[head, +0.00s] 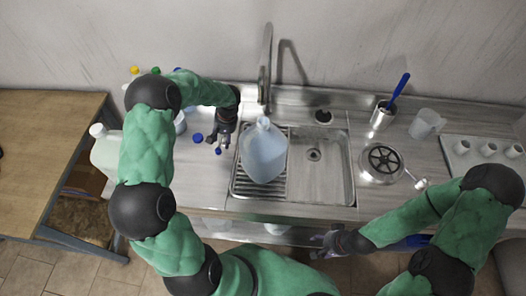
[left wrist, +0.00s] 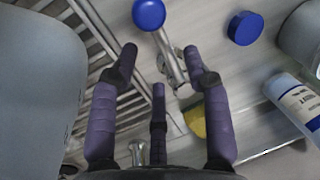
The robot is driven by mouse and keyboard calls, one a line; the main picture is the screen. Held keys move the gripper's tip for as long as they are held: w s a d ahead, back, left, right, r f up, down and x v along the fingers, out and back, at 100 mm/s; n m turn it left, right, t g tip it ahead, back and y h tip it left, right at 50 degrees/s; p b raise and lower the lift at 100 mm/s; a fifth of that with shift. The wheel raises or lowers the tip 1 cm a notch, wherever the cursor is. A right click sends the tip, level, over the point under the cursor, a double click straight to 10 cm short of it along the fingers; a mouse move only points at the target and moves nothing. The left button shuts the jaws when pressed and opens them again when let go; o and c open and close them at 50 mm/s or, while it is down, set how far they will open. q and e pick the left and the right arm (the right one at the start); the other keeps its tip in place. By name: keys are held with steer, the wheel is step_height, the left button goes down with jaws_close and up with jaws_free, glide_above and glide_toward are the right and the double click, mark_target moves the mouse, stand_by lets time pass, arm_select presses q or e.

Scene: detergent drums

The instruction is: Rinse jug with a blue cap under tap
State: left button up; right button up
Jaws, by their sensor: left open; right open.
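The translucent blue jug (head: 263,158) stands on the ribbed left part of the sink, its pale neck showing no blue cap. It also fills the left side of the left wrist view (left wrist: 38,95). The tall metal tap (head: 265,62) rises behind it. A blue cap (head: 198,137) lies on the counter left of the sink and shows in the left wrist view (left wrist: 245,28). My left gripper (head: 219,143) is open and empty, left of the jug; its fingers (left wrist: 160,62) flank a metal lever with a blue knob (left wrist: 149,13). My right gripper (head: 327,240) is open before the counter's front edge.
The sink basin (head: 335,185) right of the jug looks empty. A steel cup with a blue-handled brush (head: 383,116), a clear pitcher (head: 425,124) and a round strainer (head: 382,162) stand to the right. A white-capped jug (head: 104,150) and bottles stand left.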

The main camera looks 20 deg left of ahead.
arm_select(q)
steer(key=shift+o, duration=0.3)
steer(key=o, duration=0.3)
steer(key=shift+o, duration=0.2)
steer(key=shift+r, duration=0.15)
steer(key=r, duration=0.1)
steer(key=r+p, duration=0.1)
steer(key=d+r+p, duration=0.1)
steer(key=r, duration=0.1)
steer(key=shift+w+r, duration=0.1)
steer(key=shift+w, duration=0.15)
step_height(320, 180, up, 12)
steer(key=d, duration=0.2)
steer(key=shift+w+d, duration=0.15)
steer(key=shift+w, duration=0.3)
